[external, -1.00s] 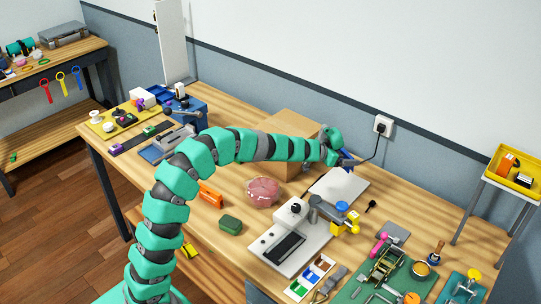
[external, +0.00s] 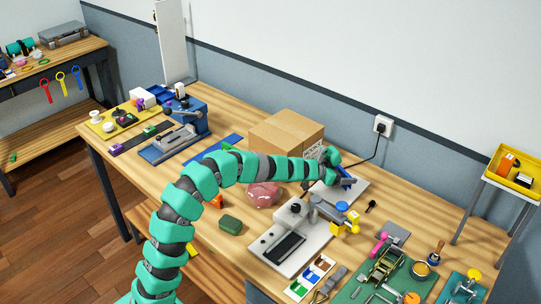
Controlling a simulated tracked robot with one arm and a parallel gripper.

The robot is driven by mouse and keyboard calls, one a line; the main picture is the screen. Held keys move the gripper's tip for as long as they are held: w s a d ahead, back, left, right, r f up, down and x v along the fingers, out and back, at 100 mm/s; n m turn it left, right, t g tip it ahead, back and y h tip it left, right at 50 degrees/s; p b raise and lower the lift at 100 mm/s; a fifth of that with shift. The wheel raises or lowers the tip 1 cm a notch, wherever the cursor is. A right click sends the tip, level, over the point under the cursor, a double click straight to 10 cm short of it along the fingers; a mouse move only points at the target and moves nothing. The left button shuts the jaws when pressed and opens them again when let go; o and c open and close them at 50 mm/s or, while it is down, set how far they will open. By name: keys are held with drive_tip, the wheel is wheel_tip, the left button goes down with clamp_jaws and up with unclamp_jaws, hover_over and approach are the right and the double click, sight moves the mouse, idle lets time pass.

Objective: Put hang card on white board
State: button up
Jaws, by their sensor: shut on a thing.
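My gripper (external: 346,183) is at the far end of the arm, just right of the cardboard box, low over a flat white plate (external: 357,191) on the bench. It is shut on a small blue piece (external: 348,181), mostly covered by the fingers; I cannot tell for sure that this is the hang card. Whether the piece touches the plate is also unclear. A tall white board (external: 172,42) stands upright at the back left, far from my gripper. A small dark item shows at its left edge.
The cardboard box (external: 286,131) stands behind my arm. A white device with a black knob (external: 290,238) and a clamp-like tool (external: 325,209) sit in front of the plate. A wall socket (external: 383,125) with a black cable is behind. Tools crowd the right side.

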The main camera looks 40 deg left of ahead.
wheel_tip(320, 180, down, 2)
drive_tip(key=shift+f+b, duration=0.1)
drive_tip(key=shift+b, duration=0.55)
drive_tip(key=o, duration=0.7)
drive_tip(key=p+v, duration=0.2)
drive_tip(key=v, duration=1)
drive_tip(key=shift+a, duration=0.1)
